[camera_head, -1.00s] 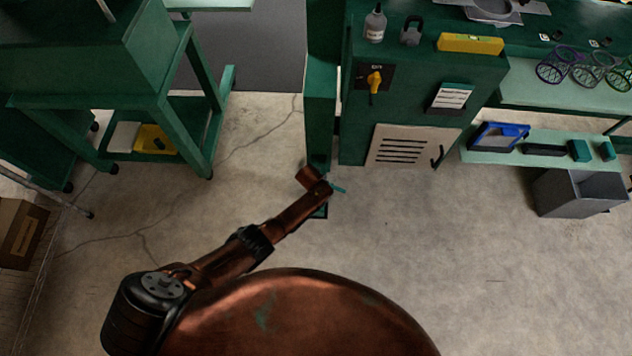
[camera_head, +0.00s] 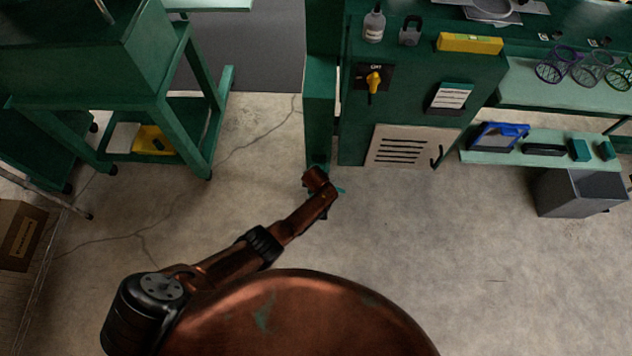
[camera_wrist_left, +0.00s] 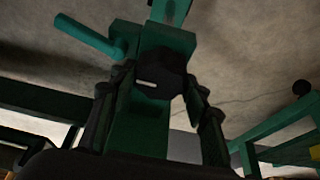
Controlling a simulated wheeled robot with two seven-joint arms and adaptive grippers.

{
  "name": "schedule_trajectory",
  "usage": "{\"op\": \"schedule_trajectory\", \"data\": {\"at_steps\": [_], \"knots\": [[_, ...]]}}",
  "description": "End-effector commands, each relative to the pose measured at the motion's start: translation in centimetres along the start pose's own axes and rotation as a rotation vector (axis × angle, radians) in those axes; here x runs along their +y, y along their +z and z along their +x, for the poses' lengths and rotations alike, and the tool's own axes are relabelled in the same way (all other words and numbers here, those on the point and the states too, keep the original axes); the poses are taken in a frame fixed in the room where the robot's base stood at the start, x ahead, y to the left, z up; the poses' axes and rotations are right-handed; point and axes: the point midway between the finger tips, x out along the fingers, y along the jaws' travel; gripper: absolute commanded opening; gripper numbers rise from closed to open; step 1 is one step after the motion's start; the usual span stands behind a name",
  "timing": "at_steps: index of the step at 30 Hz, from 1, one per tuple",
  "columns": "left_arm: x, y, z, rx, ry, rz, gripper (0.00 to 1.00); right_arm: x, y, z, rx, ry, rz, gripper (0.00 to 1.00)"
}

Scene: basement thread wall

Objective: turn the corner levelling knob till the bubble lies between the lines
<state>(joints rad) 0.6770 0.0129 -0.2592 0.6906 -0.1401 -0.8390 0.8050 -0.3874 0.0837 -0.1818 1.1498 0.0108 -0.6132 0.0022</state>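A black knob (camera_wrist_left: 160,74) with a short white mark shows in the left wrist view, in front of a green post. My left gripper (camera_wrist_left: 159,82) has one finger on each side of this knob. The fingertips lie close to its edges; whether they touch it I cannot tell. In the head view my left wrist (camera_head: 318,182) is low at the foot of the green machine's (camera_head: 425,88) left leg and hides the knob. A yellow spirit level (camera_head: 470,43) lies on the machine's top; its bubble is too small to read. My right gripper is not in view.
A teal handle (camera_wrist_left: 90,38) sticks out left of the knob in the wrist view. A yellow rotary switch (camera_head: 374,82) and a vent plate (camera_head: 412,146) are on the machine's front. A grey bin (camera_head: 575,194) stands right. The concrete floor in front is clear.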

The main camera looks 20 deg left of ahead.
Motion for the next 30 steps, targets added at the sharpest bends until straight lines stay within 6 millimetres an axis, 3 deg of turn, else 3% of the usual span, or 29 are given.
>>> {"op": "schedule_trajectory", "data": {"at_steps": [8,19,30], "knots": [[0.0,0.1,0.0,-0.002,0.0,0.0,0.61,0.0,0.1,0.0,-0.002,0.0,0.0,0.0],[0.1,0.1,-0.3,-0.001,0.001,0.0,0.61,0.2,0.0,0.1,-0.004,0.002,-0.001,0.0],[0.1,0.1,-4.2,0.0,0.004,-0.001,0.61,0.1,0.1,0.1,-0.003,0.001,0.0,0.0]]}}
